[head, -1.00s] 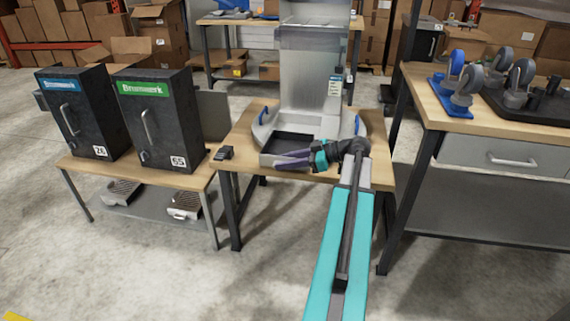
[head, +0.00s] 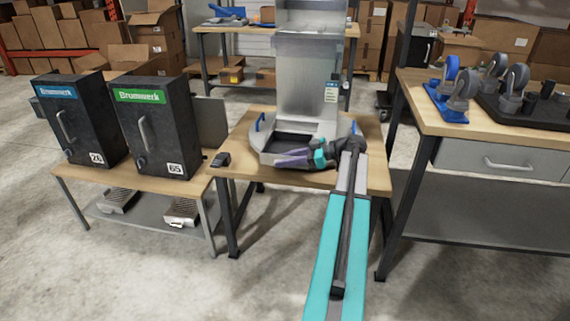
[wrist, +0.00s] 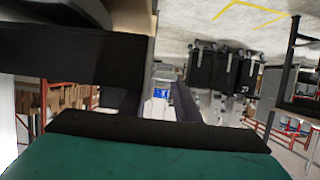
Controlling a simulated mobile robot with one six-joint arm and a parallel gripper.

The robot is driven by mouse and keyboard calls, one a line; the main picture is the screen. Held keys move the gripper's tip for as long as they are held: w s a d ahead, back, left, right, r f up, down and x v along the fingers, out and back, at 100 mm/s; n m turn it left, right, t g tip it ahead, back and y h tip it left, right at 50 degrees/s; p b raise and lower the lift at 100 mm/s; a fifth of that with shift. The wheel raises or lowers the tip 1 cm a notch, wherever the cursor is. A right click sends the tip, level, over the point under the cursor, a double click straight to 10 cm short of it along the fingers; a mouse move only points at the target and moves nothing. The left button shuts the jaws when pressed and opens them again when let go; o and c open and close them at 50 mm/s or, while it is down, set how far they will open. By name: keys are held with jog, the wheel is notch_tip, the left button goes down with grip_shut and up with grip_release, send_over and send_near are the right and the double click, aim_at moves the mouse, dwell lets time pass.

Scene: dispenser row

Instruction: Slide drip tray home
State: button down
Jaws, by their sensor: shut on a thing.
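The silver dispenser (head: 308,78) stands on the middle wooden table, with a blue handle on each side of its base. The drip tray (head: 268,160), with a pale rim and dark inside, sits low at the dispenser's front, its front edge toward me. The fingers hide part of that edge, and the exact grip is hard to see. The wrist view shows dark gripper parts close up, with no clear view of the tray.
Two black dispensers (head: 69,118) (head: 154,125) stand on the left bench, with two loose trays (head: 117,200) (head: 181,212) on its lower shelf. A small dark object (head: 220,160) lies at the middle table's left edge. A workbench (head: 500,132) with casters is at right.

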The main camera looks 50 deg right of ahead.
jog(key=shift+w+d+f+b, duration=0.15)
jog(key=shift+w+d, duration=0.25)
jog(key=shift+d, duration=0.25)
jog(key=shift+w+d+r+b, duration=0.1)
jog(key=shift+w+d+b, duration=0.1)
jog(key=shift+w+d, duration=0.4)
jog(key=shift+w+d+f+b, duration=0.15)
jog(key=shift+w+d, duration=0.1)
jog(key=shift+d, duration=0.5)
jog(key=shift+r, duration=0.15)
jog(key=shift+f+b, duration=0.3)
jog(key=shift+b, duration=0.1)
jog(key=shift+w+d+b, duration=0.25)
jog(key=shift+w+d, duration=0.25)
jog(key=shift+d, duration=0.3)
jog(key=shift+w+d+b, duration=0.2)
jog(key=shift+w+d, duration=0.35)
jog(key=shift+d, duration=0.3)
jog(key=shift+w+d+b, duration=0.25)
jog(key=shift+w+d, duration=0.25)
jog(key=shift+d, duration=0.3)
jog(key=c, duration=1.3)
grip_release()
jog(key=shift+o, duration=0.2)
jog(key=shift+s, duration=0.15)
jog(key=p+v, duration=0.1)
jog(key=v, duration=1.2)
jog(key=shift+s+d, duration=0.2)
jog(key=shift+s, duration=0.05)
jog(key=shift+r, duration=0.1)
